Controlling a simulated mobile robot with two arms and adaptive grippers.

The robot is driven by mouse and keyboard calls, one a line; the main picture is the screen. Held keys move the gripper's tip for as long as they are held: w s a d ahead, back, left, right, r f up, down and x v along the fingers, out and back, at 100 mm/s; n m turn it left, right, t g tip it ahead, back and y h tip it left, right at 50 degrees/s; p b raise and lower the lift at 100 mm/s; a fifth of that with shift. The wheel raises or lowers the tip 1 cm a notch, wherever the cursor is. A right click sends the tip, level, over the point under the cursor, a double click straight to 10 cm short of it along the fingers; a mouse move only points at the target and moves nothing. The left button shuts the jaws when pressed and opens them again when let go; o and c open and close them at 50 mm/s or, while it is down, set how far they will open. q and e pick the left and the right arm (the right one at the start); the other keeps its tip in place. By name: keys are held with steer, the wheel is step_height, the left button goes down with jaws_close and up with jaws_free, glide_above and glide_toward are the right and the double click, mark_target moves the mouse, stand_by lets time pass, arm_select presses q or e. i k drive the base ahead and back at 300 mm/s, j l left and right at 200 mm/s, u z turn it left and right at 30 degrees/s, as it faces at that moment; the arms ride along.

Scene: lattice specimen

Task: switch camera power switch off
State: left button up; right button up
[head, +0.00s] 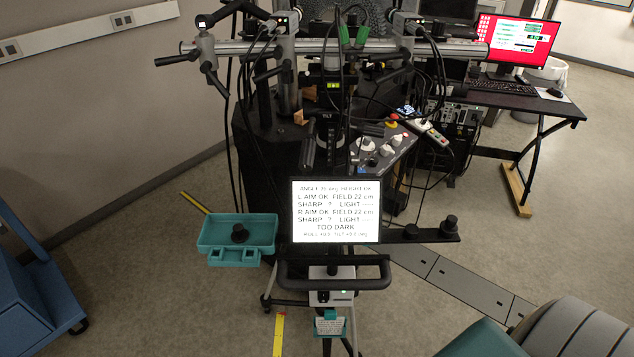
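A camera rig with a long horizontal bar (365,47) stands ahead, with clamps, cables and small units on it. A control panel (380,148) with knobs and a red button is right of the column. A white power strip (428,132) lies beside it. Neither gripper is in view.
A lit screen (337,212) reads "TOO DARK". A teal tray (238,237) holds a black knob-like part. A desk (515,98) with a red monitor (515,40) is at right. A blue cart (30,290) stands at left. Floor is open at front left.

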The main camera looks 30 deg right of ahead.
mark_target(322, 296)
steer(key=z, duration=1)
